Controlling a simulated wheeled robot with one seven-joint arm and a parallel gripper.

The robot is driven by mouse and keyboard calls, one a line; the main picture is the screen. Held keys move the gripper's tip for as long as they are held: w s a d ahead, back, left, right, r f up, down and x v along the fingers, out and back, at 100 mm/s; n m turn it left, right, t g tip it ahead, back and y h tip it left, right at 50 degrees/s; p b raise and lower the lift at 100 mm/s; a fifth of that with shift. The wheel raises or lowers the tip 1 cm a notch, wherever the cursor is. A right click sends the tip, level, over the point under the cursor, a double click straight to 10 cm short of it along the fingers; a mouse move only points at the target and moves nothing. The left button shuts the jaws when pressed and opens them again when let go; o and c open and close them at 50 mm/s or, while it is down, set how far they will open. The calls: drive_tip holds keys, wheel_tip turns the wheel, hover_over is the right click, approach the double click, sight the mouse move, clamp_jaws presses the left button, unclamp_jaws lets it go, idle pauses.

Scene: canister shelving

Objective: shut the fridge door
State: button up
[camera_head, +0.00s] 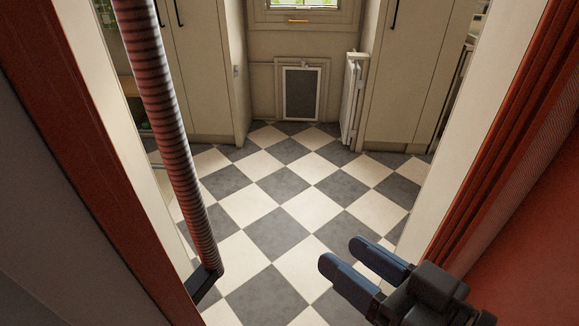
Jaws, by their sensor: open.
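No whole fridge can be made out. At the left, a dark red upright panel edge (100,190) runs close to me. A ribbed reddish bar (168,130) with a dark bracket at its lower end stands along it and looks like a handle. I cannot tell for sure whether this panel is the fridge door. My gripper (343,253) is at the lower right, open and empty, its fingers pointing up and left over the floor. It is apart from the bar and touches nothing that I can see.
A red panel (530,130) with a cream face beside it borders the right. Checkered floor (290,210) lies clear between the sides. Tall cream cabinets (200,70) and (415,80), a framed flap (302,93) and a white radiator-like panel (352,100) stand at the back.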

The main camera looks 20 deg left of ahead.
drive_tip(key=a+r+n+g+y, duration=0.3)
drive_tip(key=a+r+n+g, duration=0.1)
drive_tip(key=a+r, duration=0.15)
drive_tip(key=n+g+y+b, duration=0.1)
drive_tip(key=n+g, duration=0.4)
drive_tip(key=n, duration=0.1)
approach(193, 176)
drive_tip(key=a, duration=0.4)
drive_tip(key=a+p, duration=0.1)
drive_tip(key=a, duration=0.6)
drive_tip(key=shift+s, duration=0.1)
clamp_jaws()
